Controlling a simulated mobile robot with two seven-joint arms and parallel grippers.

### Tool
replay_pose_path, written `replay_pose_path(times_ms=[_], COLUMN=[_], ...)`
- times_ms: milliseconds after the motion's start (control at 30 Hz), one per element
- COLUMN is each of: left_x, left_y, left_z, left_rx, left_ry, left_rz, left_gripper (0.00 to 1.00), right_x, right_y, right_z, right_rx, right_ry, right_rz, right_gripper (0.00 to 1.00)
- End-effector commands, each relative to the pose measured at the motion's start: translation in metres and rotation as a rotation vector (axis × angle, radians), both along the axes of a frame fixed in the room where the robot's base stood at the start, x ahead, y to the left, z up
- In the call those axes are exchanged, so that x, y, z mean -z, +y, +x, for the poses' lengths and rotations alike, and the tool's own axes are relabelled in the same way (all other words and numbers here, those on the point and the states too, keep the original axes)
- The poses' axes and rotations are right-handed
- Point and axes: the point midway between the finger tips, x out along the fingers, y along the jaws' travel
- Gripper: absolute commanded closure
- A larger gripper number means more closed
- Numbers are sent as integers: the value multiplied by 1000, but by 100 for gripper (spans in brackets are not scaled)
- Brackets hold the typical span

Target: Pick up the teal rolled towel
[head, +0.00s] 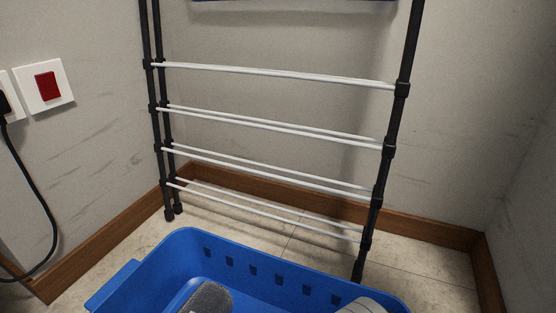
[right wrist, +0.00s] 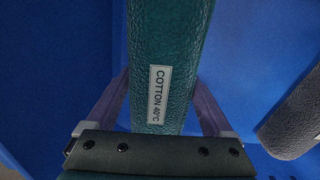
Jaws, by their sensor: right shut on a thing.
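The teal rolled towel (right wrist: 172,40) runs up the middle of the right wrist view, with a white label reading "COTTON 40°C". My right gripper (right wrist: 162,88) is shut on it, with one purple-grey finger on each side of the roll. The towel's lower end is hidden behind the gripper body. Blue surfaces lie behind the towel. Neither the teal towel nor a gripper shows in the head view. My left gripper is not in view.
A blue basket (head: 262,258) stands on the floor, cut off by the bottom edge. It holds a grey rolled towel (head: 207,298), also in the right wrist view (right wrist: 290,122), and a whitish item (head: 360,306). A black rack (head: 402,90) with white bars stands behind, near the walls.

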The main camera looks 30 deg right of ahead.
Motion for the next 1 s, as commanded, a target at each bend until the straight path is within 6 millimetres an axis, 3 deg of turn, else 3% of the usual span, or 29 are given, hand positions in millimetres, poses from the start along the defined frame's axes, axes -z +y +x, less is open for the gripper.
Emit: replay_pose_path(times_ms=[167,367,567,800,1000], left_x=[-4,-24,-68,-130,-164], left_y=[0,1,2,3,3], left_z=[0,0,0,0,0], left_rx=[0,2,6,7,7], left_ry=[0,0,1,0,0], left_rz=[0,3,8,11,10], left_gripper=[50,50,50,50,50], right_x=[-4,-26,-71,-139,-178], right_y=[0,0,0,0,0], right_z=[0,0,0,0,0], right_rx=[0,0,0,1,0], right_ry=[0,-1,-2,-1,-1], right_rz=[0,1,1,1,0], right_gripper=[84,84,84,84,84])
